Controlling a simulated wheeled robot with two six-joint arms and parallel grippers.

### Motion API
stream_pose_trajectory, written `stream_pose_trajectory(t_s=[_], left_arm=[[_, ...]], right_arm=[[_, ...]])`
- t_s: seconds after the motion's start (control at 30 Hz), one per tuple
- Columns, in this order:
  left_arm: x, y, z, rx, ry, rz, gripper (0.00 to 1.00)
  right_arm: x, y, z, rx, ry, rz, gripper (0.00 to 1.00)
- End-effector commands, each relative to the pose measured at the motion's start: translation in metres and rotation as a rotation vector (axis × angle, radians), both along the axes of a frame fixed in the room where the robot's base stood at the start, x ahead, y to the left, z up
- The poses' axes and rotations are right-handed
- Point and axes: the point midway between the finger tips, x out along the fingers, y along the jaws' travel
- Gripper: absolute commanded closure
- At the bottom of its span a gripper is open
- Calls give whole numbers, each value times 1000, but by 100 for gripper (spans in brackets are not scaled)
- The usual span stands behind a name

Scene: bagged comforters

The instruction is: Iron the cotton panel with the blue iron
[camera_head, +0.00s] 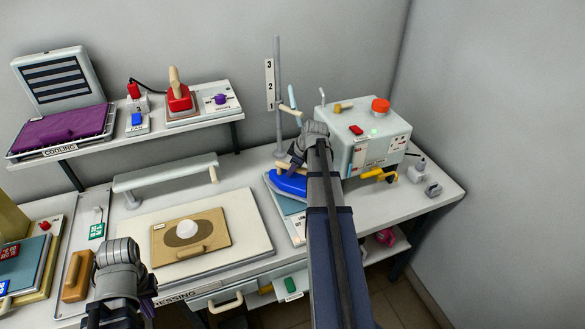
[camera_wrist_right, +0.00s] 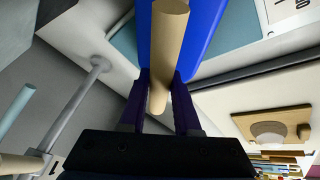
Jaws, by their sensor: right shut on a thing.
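The blue iron (camera_head: 287,183) sits on or just over a light blue pad right of the pressing board. My right gripper (camera_head: 293,160) is shut on its beige handle; the right wrist view shows the handle (camera_wrist_right: 165,60) between the two dark fingers (camera_wrist_right: 158,100), with the blue body (camera_wrist_right: 210,25) behind. A tan panel (camera_head: 218,222), with a darker oval and a white round patch (camera_head: 186,230), lies flat on the pale pressing board (camera_head: 255,232); I cannot tell if it is the cotton panel. My left gripper (camera_head: 146,290) is low at the left, its fingers mostly hidden.
A grey machine (camera_head: 365,140) with a red knob stands right of the iron, beside a pole (camera_head: 278,95). A raised bar (camera_head: 165,175) stands behind the board. A red iron (camera_head: 179,98) is on the shelf.

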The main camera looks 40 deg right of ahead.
Motion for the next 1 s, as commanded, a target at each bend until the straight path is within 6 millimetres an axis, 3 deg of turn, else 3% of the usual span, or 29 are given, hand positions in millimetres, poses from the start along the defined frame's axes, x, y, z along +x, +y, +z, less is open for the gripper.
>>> stream_pose_trajectory(t_s=[0.4, 0.43, 0.73, 0.9, 1.0], left_arm=[[0, 0, -5, 0, 0, 0, 100], [0, 0, -5, 0, 0, 0, 100], [0, 0, -5, 0, 0, 0, 100], [0, 0, -5, 0, 0, 0, 100], [0, 0, -5, 0, 0, 0, 100]], right_arm=[[0, 0, -5, 0, -2, 0, 100], [0, 0, -5, 0, -1, 0, 68], [0, 0, -5, 0, -1, 0, 34], [0, 0, -5, 0, 0, 0, 34], [0, 0, -5, 0, 1, 0, 24]])
